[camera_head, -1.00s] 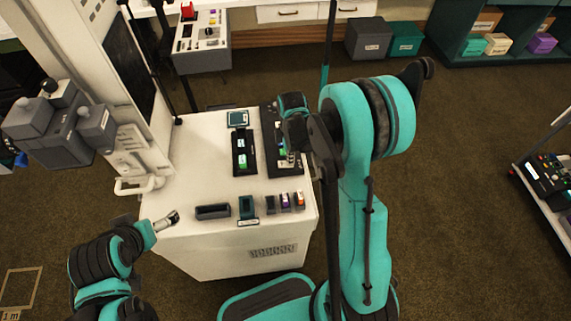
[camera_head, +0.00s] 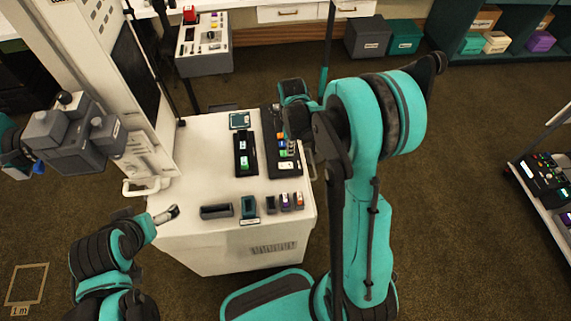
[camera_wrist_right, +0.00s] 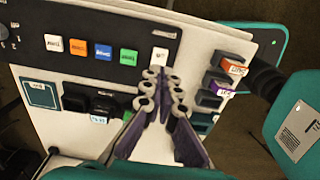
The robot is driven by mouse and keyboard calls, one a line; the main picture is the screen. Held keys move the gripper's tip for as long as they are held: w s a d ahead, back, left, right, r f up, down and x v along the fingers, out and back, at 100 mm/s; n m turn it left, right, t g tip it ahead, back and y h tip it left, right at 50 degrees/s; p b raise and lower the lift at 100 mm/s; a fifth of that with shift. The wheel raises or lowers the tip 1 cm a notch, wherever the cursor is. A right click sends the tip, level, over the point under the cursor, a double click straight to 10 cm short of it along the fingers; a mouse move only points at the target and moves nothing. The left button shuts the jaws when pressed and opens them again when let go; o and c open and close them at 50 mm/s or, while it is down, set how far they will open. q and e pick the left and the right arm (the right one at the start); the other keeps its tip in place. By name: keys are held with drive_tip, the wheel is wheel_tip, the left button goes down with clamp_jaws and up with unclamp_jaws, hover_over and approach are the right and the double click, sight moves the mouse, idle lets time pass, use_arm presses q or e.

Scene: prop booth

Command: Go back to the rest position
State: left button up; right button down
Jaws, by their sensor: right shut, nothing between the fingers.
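My right gripper (camera_head: 311,164) is at the right edge of the white cabinet (camera_head: 190,155), partly hidden by my own arm. In the right wrist view its fingers (camera_wrist_right: 164,82) are close together with nothing between them. Behind them shows the cabinet top with a black strip (camera_wrist_right: 88,30) of white, orange, blue and green blocks. My left gripper (camera_head: 168,214) is by the cabinet's front left edge; it is too small to tell if it is open.
Small holders (camera_head: 248,208), some with purple and orange pieces, line the cabinet's front edge. A dark tray (camera_head: 245,160) lies on its top. A grey machine (camera_head: 75,140) stands left. A sloped console (camera_head: 545,180) stands right, with bare floor between.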

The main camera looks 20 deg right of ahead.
idle(0.3)
drive_tip(key=s+a+r+m+t, duration=0.3)
drive_tip(key=s+r+m, duration=0.4)
drive_tip(key=s+a+r+m+t, duration=0.3)
drive_tip(key=s+r+m+t, duration=0.1)
drive_tip(key=s+r+m, duration=0.3)
drive_tip(key=shift+s+a+r+m+b, duration=0.2)
drive_tip(key=shift+s+a+m+b, duration=0.1)
drive_tip(key=shift+s+m, duration=0.3)
